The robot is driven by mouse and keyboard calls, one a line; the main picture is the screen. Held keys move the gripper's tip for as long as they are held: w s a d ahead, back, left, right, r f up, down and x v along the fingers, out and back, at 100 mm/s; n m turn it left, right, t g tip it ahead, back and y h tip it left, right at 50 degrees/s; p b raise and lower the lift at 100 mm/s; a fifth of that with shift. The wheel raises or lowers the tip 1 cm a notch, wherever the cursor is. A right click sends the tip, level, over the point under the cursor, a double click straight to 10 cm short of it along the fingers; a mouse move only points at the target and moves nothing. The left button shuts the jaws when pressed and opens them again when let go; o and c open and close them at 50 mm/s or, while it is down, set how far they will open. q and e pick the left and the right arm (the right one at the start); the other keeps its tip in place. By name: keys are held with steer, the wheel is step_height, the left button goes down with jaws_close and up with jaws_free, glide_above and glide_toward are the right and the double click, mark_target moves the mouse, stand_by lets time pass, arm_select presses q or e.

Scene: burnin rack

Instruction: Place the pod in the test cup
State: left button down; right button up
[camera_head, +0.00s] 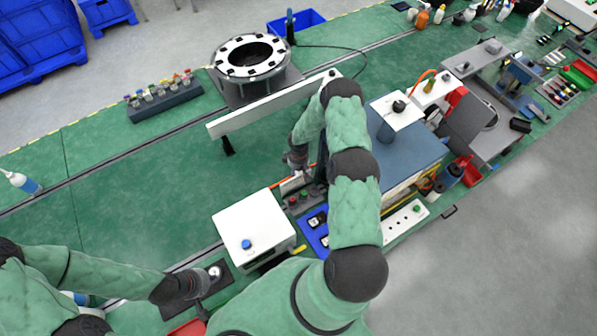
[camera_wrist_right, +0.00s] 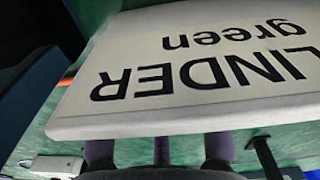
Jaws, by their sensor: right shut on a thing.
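My right gripper (camera_head: 293,178) points down under the right forearm, at the small panel between the white beam and the white box. In the right wrist view its grey fingers (camera_wrist_right: 160,150) show at the bottom edge, shut on a small dark thing between them. I cannot tell whether that thing is the pod. My left gripper (camera_head: 213,273) is low at the left of the white box, beside a small shiny round thing; its jaws are too small to read. I cannot pick out the test cup with certainty.
A white beam (camera_head: 240,123) stands behind the right gripper; its lettered face (camera_wrist_right: 190,70) fills much of the right wrist view. The white box (camera_head: 253,222) with a blue knob is in front. A flanged ring (camera_head: 250,58) and vial rack (camera_head: 163,98) stand farther back.

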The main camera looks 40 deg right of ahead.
steer(key=o, duration=1)
steer(key=shift+o, duration=0.2)
